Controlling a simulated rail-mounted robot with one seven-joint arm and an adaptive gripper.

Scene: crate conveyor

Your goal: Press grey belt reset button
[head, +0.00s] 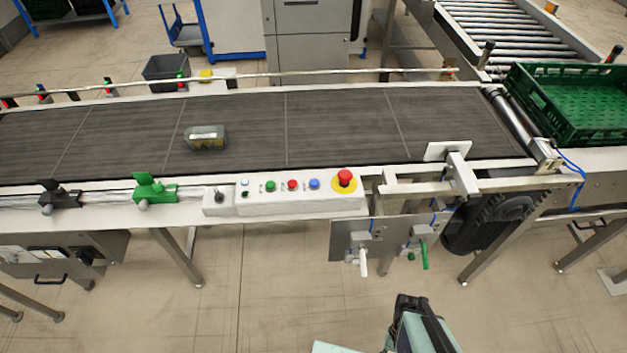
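A pale control box (300,205) sits on the near rail of the conveyor. Its top carries a green button (270,186), a red button (292,184), a blue button (314,183) and a red mushroom button (344,177) on a yellow disc. At its left end are a small dark-and-pale control (245,182) and a black knob or lever (219,195). I cannot clearly make out which control is the grey one. My gripper (408,303) is dark, partly in view at the bottom edge, below and right of the box, apart from it. Its fingers are not clear.
A dark belt (340,125) runs behind the box, with a greenish translucent item (206,137) on it. A green crate (575,105) stands at the right. Valve handles (424,254) hang below the near rail. The floor between my gripper and the conveyor is clear.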

